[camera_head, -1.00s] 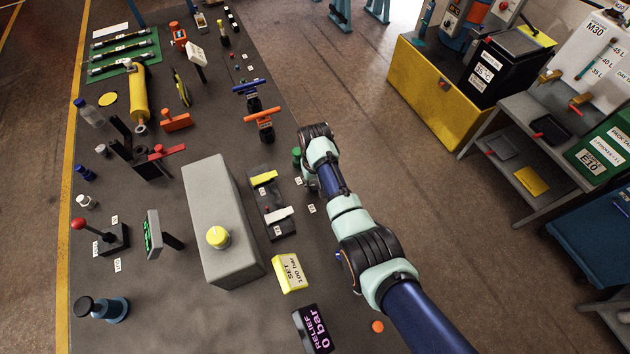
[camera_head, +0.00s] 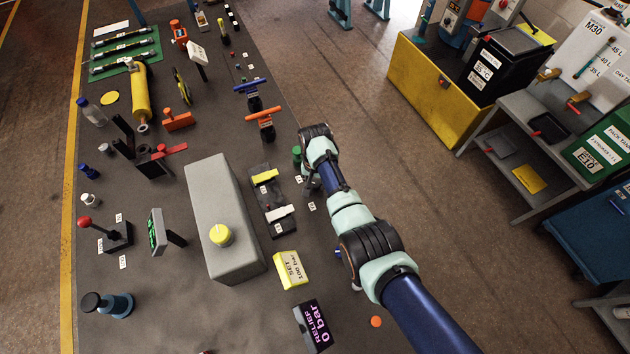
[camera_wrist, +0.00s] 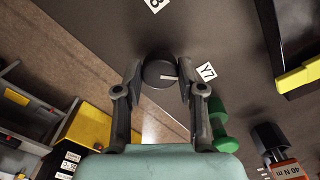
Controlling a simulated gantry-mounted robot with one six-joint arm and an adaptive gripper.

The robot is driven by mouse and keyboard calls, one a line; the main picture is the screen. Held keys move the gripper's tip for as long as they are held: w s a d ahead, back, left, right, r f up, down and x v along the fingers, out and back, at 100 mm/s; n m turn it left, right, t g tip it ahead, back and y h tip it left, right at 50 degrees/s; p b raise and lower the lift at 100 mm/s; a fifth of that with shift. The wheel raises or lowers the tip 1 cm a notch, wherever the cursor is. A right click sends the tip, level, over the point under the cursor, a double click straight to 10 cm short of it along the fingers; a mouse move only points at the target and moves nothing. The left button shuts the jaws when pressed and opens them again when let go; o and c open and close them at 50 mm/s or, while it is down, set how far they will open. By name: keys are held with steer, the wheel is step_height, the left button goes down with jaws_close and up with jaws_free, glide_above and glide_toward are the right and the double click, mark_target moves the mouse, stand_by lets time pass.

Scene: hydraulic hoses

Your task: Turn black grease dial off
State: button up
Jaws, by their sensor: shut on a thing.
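The black dial (camera_wrist: 159,71) shows in the wrist view as a round knob with a short white mark that points to the right. My gripper (camera_wrist: 160,80) has one finger on each side of the dial and is shut on it. A white label (camera_wrist: 207,71) lies on the table to the right of the dial, and another label (camera_wrist: 154,4) lies beyond it. In the head view my wrist hides the dial, and only a little of my gripper shows under it.
A green knob-like thing (camera_wrist: 218,115) stands close beside my right finger in the wrist view. A unit with yellow and white levers (camera_head: 272,203) is left of my arm, near a grey box with a yellow knob (camera_head: 220,235).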

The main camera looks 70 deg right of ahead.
mark_target(315, 183)
steer(key=o, duration=1.1)
steer(key=shift+o, duration=0.2)
step_height(315, 183, up, 12)
